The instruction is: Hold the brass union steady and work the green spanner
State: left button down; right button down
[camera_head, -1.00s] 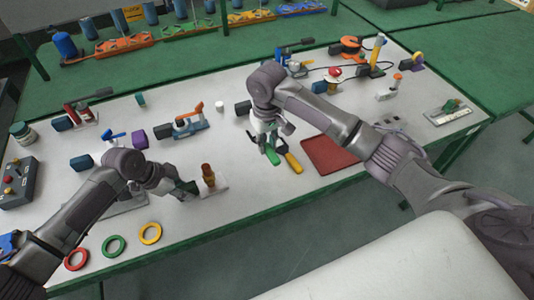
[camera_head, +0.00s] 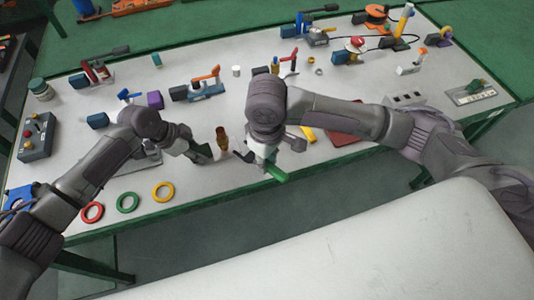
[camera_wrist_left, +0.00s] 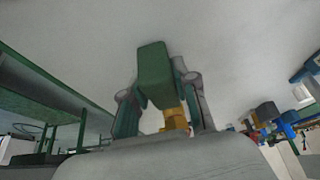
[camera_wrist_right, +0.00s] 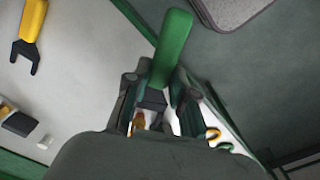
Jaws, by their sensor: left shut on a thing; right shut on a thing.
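The brass union (camera_head: 222,138) stands upright near the front edge of the table, just right of my left gripper (camera_head: 198,150). My left gripper is shut on a dark green block (camera_wrist_left: 154,72) beside the union; brass (camera_wrist_left: 175,118) shows behind the block in the left wrist view. My right gripper (camera_head: 264,157) is shut on the green spanner (camera_head: 277,173), right of the union. The spanner's green handle (camera_wrist_right: 171,46) and dark head show in the right wrist view. The head points left towards the union; I cannot tell whether they touch.
A yellow spanner (camera_wrist_right: 30,30) lies on the table behind my right gripper, beside a red mat (camera_head: 345,137). Red (camera_head: 92,211), green (camera_head: 128,202) and yellow (camera_head: 163,191) rings lie at the front left. A grey button box (camera_head: 37,137) stands at the far left.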

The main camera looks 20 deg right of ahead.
aim_at(252, 155)
jog(key=shift+w+a+f, duration=0.3)
jog(key=shift+w+f, duration=0.2)
jog(key=shift+f, duration=0.1)
jog(key=shift+w+a+f, duration=0.45)
jog(key=shift+w+a, duration=0.05)
jog(key=shift+w, duration=0.25)
jog(key=shift+w+a+f, duration=0.45)
jog(key=shift+w, duration=0.3)
jog(key=shift+w+a, duration=0.45)
jog(key=shift+w, duration=0.3)
jog(key=shift+w+a, duration=0.4)
jog(key=shift+w, duration=0.3)
jog(key=shift+a, duration=0.1)
